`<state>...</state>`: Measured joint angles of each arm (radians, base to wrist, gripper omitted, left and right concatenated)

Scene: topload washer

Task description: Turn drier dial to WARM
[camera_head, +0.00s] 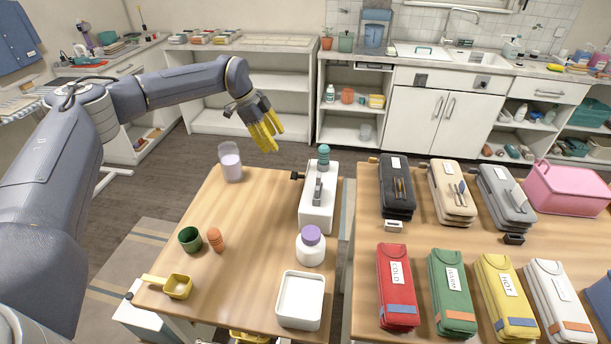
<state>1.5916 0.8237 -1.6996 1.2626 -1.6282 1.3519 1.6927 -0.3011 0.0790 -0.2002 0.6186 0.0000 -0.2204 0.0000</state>
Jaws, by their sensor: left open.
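My left gripper (270,144), with yellow fingers, hangs open and empty in the air beyond the far edge of the left wooden table (255,215). No dial that I can clearly identify as a drier dial shows in the head view. A white device (317,205) with a teal top and a small dark part on its left side stands on that table, to the right of and below the gripper in the picture. A green case (451,285) on the right table has a label that appears to read WARM. My right gripper is not in view.
The left table holds a lilac-filled jar (230,165), a green cup (189,239), a yellow scoop (178,287), a purple-lidded bottle (311,248) and a white tray (301,298). Several cases and a pink bin (567,188) stand on the right table (370,220).

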